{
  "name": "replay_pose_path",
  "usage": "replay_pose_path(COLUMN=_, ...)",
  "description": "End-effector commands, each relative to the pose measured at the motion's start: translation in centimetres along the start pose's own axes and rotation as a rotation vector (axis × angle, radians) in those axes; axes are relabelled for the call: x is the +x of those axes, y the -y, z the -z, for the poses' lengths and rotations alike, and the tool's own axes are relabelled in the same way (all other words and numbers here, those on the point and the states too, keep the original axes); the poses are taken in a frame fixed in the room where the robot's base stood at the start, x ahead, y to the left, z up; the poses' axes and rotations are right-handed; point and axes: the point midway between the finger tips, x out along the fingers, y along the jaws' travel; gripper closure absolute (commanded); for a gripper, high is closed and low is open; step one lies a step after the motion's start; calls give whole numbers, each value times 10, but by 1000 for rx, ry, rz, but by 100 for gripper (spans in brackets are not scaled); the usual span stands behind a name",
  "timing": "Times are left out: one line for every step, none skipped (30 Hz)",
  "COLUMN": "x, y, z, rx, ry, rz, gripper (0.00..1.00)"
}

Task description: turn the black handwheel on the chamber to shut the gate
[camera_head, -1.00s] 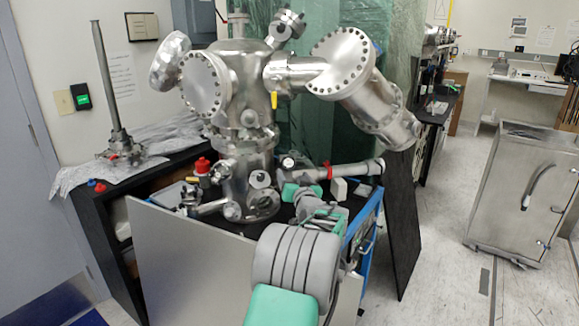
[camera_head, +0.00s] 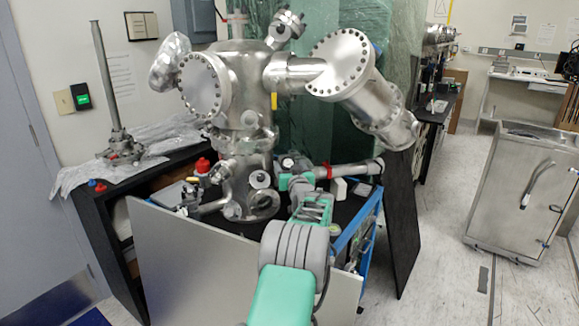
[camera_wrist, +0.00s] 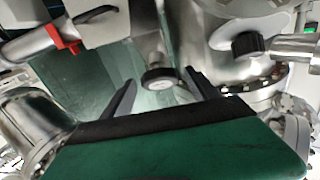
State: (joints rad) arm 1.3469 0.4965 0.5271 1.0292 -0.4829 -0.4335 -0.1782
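The steel chamber (camera_head: 240,110) stands on the dark bench. A small round black handwheel with a pale face (camera_wrist: 160,78) shows in the wrist view, beyond and between my fingertips. What looks like the same wheel (camera_head: 287,162) shows in the head view, just above my gripper. My gripper (camera_wrist: 160,76) is open, with its two dark fingers apart and nothing held between them. The fingers look short of the wheel; contact is not visible. In the head view my arm hides the fingertips. A second black knob (camera_wrist: 247,44) sits on a steel part at right in the wrist view.
A steel tube with a red clamp (camera_head: 329,170) runs right of my gripper; the red clamp (camera_wrist: 65,43) is at upper left in the wrist view. A grey panel (camera_head: 200,260) stands before the bench. A steel cabinet (camera_head: 510,200) stands right, with open floor between.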

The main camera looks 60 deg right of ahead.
Motion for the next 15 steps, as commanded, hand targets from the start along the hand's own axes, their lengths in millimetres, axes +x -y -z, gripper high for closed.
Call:
replay_pose_path(x=0, y=0, z=0, rx=0, ry=0, rz=0, gripper=36)
replay_pose_path(x=0, y=0, z=0, rx=0, ry=0, rz=0, gripper=39)
replay_pose_path(x=0, y=0, z=0, rx=0, ry=0, rz=0, gripper=42)
replay_pose_path(x=0, y=0, z=0, rx=0, ry=0, rz=0, gripper=45)
replay_pose_path(x=0, y=0, z=0, rx=0, ry=0, rz=0, gripper=47)
replay_pose_path(x=0, y=0, z=0, rx=0, ry=0, rz=0, gripper=50)
replay_pose_path(x=0, y=0, z=0, rx=0, ry=0, rz=0, gripper=53)
replay_pose_path(x=0, y=0, z=0, rx=0, ry=0, rz=0, gripper=55)
replay_pose_path(x=0, y=0, z=0, rx=0, ry=0, rz=0, gripper=58)
replay_pose_path(x=0, y=0, z=0, rx=0, ry=0, rz=0, gripper=61)
replay_pose_path(x=0, y=0, z=0, rx=0, ry=0, rz=0, gripper=63)
replay_pose_path(x=0, y=0, z=0, rx=0, ry=0, rz=0, gripper=67)
replay_pose_path(x=0, y=0, z=0, rx=0, ry=0, rz=0, gripper=69)
replay_pose_path(x=0, y=0, z=0, rx=0, ry=0, rz=0, gripper=72)
replay_pose_path(x=0, y=0, z=0, rx=0, ry=0, rz=0, gripper=75)
